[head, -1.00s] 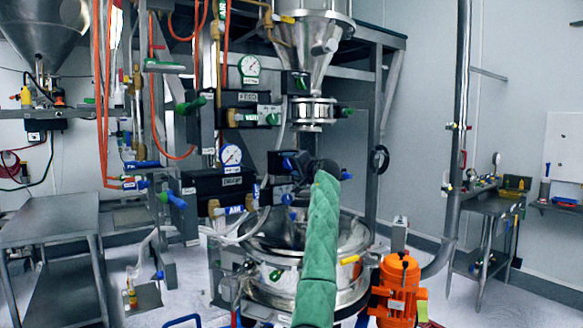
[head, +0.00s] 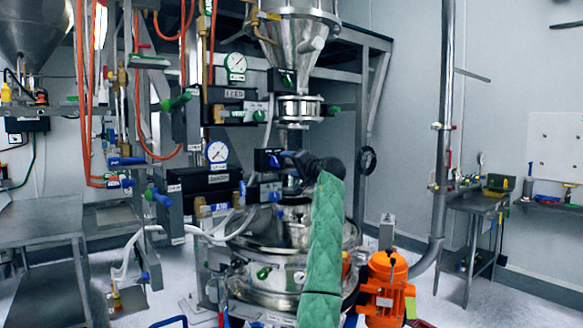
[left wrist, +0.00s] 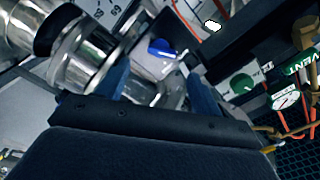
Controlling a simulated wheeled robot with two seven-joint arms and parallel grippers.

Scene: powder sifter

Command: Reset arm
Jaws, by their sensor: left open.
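My left arm, in a green quilted sleeve, rises from the bottom centre of the head view. Its black left gripper (head: 282,174) is in front of the sifter machine, beside the black valve boxes and above the round steel sifter drum (head: 272,278). In the left wrist view the two blue fingers (left wrist: 162,90) are spread apart with nothing held between them. Beyond them, a steel pipe fitting (left wrist: 75,60), a blue knob (left wrist: 162,47) and a green knob (left wrist: 241,83) show close by. My right gripper is in neither view.
A steel hopper (head: 299,38) hangs above the drum. An orange motor (head: 387,290) stands right of the drum. A steel table (head: 40,222) is at the left and a small bench (head: 478,203) at the right. A vertical pipe (head: 444,120) stands between motor and bench.

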